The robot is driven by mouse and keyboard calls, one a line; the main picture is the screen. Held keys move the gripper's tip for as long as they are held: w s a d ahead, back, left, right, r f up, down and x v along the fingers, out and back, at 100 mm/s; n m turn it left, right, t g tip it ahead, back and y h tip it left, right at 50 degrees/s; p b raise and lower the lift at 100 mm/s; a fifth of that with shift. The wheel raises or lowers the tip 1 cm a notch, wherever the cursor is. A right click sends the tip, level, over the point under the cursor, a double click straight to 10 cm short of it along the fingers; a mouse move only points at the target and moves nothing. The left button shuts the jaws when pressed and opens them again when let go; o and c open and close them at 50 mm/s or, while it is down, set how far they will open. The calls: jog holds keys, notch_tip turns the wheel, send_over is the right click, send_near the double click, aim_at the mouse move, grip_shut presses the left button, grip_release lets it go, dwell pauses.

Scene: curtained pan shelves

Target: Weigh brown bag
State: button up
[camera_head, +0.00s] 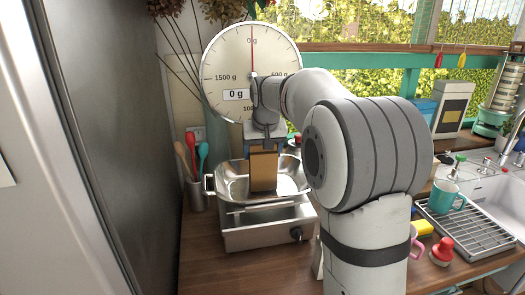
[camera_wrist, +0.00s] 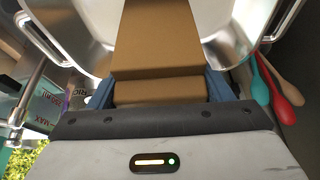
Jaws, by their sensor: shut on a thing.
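The brown bag (camera_head: 263,172) is upright, held over the metal pan (camera_head: 230,183) of the scale. My gripper (camera_head: 264,142) is shut on its top, with the fingers on either side. In the wrist view the bag (camera_wrist: 157,45) shows between the blue-grey fingers of my gripper (camera_wrist: 160,90), with the pan's shiny wall (camera_wrist: 222,25) around it. I cannot tell whether the bag's bottom touches the pan. The scale's round dial (camera_head: 225,65) stands behind, its red needle at 0 and its display reading 0 g. My arm hides the dial's lower right.
A utensil holder (camera_head: 195,194) with red, teal and wooden spoons stands left of the pan. A tall grey cabinet side (camera_head: 110,100) borders the left. A teal mug (camera_head: 445,196), drying rack (camera_head: 461,226) and sink (camera_head: 500,200) lie to the right.

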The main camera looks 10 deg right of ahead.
jog(key=shift+f, duration=0.3)
jog(key=o, duration=1.6)
jog(key=b+v, duration=0.1)
jog(key=v, duration=0.6)
jog(key=shift+s+r, duration=0.15)
jog(key=shift+r, duration=0.25)
grip_shut()
dwell(0.4)
